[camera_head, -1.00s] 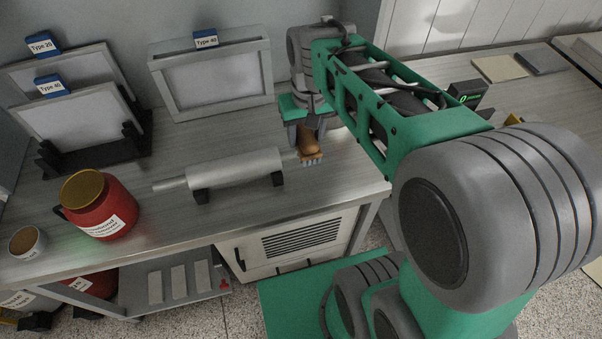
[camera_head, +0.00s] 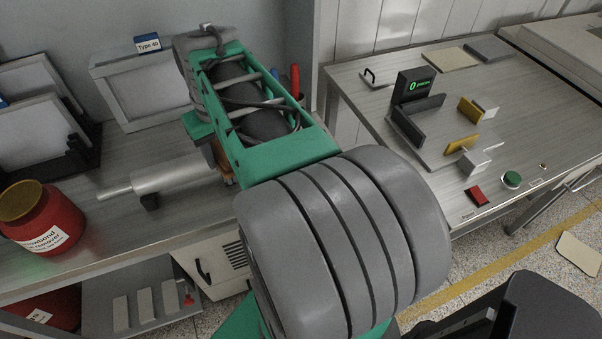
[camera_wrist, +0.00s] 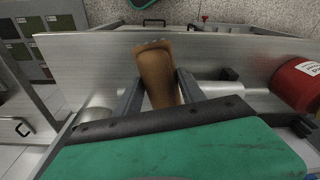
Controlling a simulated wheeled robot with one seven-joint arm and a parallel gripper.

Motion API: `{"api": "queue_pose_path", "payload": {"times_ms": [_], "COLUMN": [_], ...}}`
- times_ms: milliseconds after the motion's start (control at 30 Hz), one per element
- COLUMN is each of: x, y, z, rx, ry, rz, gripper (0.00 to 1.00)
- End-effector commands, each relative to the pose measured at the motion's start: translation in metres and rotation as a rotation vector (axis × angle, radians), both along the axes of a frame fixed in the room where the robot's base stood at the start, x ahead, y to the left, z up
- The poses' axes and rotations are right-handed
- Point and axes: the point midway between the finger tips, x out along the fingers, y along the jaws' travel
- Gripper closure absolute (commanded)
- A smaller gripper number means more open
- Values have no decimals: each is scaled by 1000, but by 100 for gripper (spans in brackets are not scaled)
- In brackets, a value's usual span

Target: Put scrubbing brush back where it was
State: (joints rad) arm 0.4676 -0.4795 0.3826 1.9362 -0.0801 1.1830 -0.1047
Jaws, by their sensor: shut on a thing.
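The scrubbing brush (camera_wrist: 158,75) has a brown wooden body. In the wrist view it sits between the two grey fingers of my gripper (camera_wrist: 157,90), which is shut on it. The metal bench top shows below and around it; I cannot tell how high the brush is above it. In the head view my arm hides most of the gripper, and only a small orange-brown part of the brush (camera_head: 224,176) shows beside the arm, just right of the grey roller (camera_head: 160,178).
A red jar (camera_head: 42,220) stands at the bench's left front. Framed screens (camera_head: 140,92) stand at the back. To the right, a second table (camera_head: 400,75) holds a black device with a green display (camera_head: 414,86), yellow blocks and buttons. A gap separates the tables.

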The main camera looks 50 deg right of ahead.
Motion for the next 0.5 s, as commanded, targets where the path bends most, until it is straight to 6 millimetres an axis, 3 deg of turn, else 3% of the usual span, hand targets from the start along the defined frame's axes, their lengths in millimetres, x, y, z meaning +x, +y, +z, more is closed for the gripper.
{"api": "queue_pose_path", "payload": {"times_ms": [33,100,233,367,500], "x": [-20,-47,-85,-101,-95], "y": [-24,-49,-74,-85,-109], "z": [-19,-24,-27,-26,-35], "rx": [-3,-6,-9,-9,-5], "ry": [-5,-4,0,4,8], "rz": [-64,-131,-216,-248,-254], "gripper": [91,91,91,91,91]}}
